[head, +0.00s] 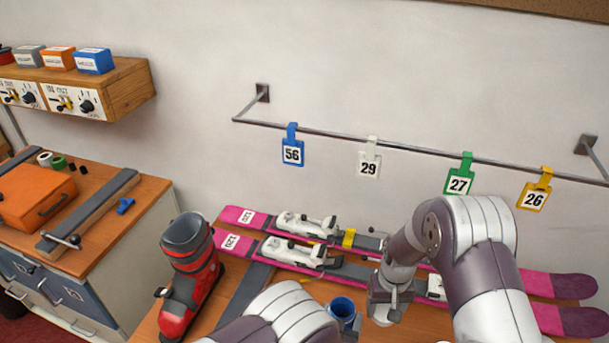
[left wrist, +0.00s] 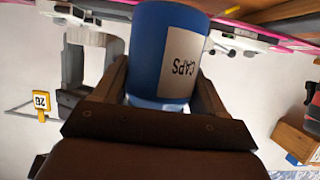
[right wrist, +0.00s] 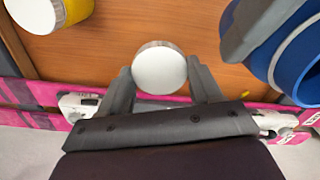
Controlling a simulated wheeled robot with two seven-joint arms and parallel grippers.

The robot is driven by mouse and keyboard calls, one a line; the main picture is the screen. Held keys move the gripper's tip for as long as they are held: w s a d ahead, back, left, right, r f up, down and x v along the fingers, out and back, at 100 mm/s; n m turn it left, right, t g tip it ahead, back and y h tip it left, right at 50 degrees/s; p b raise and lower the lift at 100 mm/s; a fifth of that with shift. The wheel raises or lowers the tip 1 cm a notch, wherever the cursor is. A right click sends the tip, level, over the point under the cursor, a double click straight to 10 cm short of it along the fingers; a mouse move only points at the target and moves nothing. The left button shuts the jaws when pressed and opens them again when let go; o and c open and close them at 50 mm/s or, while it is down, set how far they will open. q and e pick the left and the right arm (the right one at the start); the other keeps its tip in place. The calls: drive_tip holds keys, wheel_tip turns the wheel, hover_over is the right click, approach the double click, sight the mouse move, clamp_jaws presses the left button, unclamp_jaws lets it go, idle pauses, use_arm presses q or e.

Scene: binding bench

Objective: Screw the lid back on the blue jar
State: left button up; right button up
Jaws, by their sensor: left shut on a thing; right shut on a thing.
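The blue jar (head: 342,308) is near the bottom of the head view, its open top showing a dark blue inside. In the left wrist view the jar (left wrist: 165,45) has a white label reading CAPS. My left gripper (left wrist: 162,82) is shut on the jar's sides; in the head view my left arm hides most of it. A round white lid with a silvery rim (right wrist: 160,70) is between the fingertips of my right gripper (right wrist: 159,75), which is shut on it. The lid is apart from the jar (right wrist: 285,45), which shows to the right in the right wrist view.
A yellow jar with a white lid (right wrist: 40,12) is at the upper left of the right wrist view. Pink skis (head: 245,216) with bindings lie along the back of the bench. A red ski boot (head: 188,265) stands left. Numbered tags hang from a rail (head: 330,133) above.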

use_arm(q)
drive_tip(key=w+a+n+y, duration=0.1)
drive_tip(key=a+n+y, duration=0.1)
drive_tip(key=a, duration=1.1)
drive_tip(key=w+a+f+n+t+y, duration=0.1)
drive_tip(key=w+a+y, duration=0.1)
drive_tip(key=a, duration=1.2)
drive_tip(key=shift+n, duration=0.4)
drive_tip(key=s+d+m+g+h, duration=0.1)
drive_tip(key=d+m+g+h, duration=0.2)
drive_tip(key=d+m+h, duration=0.5)
drive_tip(key=d, duration=0.6)
drive_tip(key=shift+s+d, duration=0.4)
